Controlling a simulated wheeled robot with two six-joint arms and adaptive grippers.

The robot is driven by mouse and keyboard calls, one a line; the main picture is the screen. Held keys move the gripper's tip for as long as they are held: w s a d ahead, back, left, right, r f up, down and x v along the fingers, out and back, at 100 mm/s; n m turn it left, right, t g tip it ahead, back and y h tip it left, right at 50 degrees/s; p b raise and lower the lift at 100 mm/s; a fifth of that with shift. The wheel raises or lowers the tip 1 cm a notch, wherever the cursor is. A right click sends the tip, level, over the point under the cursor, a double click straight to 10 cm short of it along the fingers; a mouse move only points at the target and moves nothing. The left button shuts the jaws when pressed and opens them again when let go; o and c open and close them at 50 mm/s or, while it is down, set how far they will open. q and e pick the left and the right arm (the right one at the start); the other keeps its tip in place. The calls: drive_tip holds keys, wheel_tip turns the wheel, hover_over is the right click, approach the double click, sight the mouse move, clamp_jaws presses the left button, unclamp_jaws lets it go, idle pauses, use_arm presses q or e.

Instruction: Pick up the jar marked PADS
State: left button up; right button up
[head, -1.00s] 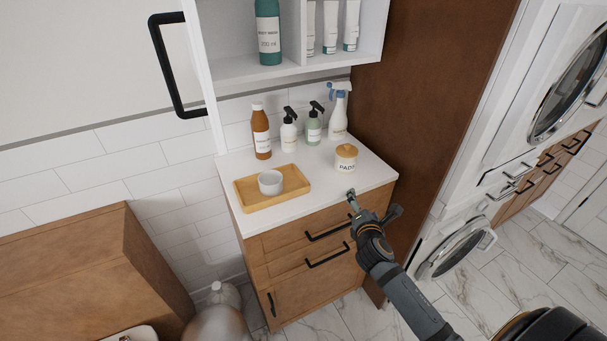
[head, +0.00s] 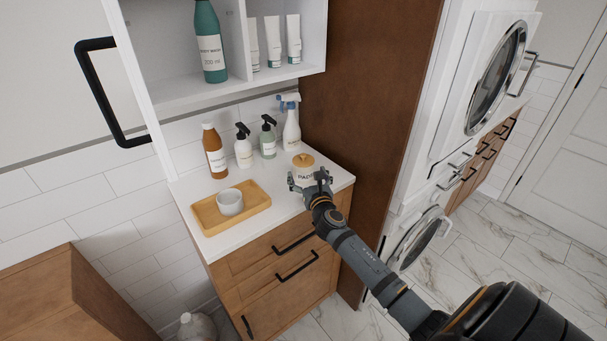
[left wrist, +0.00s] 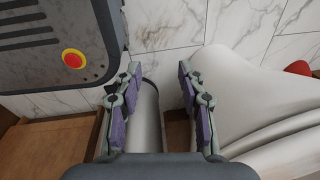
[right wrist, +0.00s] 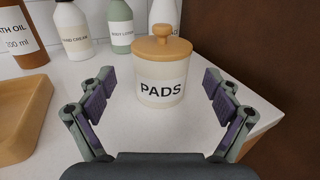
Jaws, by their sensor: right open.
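The jar marked PADS (right wrist: 160,75) is cream with a wooden knobbed lid and stands upright on the white counter. In the head view the jar (head: 303,165) is partly covered by my right gripper (head: 311,182). In the right wrist view my right gripper (right wrist: 158,108) is open, with one finger to the left and one to the right; the jar stands ahead, between the fingers' lines, not gripped. My left gripper (left wrist: 157,88) shows in its own wrist view, with its fingers apart and nothing held between them; it is not in the head view.
A wooden tray (head: 205,222) with a grey cup (head: 230,202) is left of the jar. A brown bottle (head: 214,150), two pump bottles and a spray bottle (head: 291,125) stand behind. A shelf (head: 190,92) hangs above; a brown panel (head: 365,90) rises at right.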

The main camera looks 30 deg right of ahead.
sight(303, 164)
drive_tip(key=x, duration=0.5)
drive_tip(key=shift+w+d+r, duration=0.1)
drive_tip(key=shift+d+r, duration=0.05)
drive_tip(key=shift+r, duration=0.15)
drive_tip(key=shift+c, duration=1.1)
drive_tip(key=c, duration=1.2)
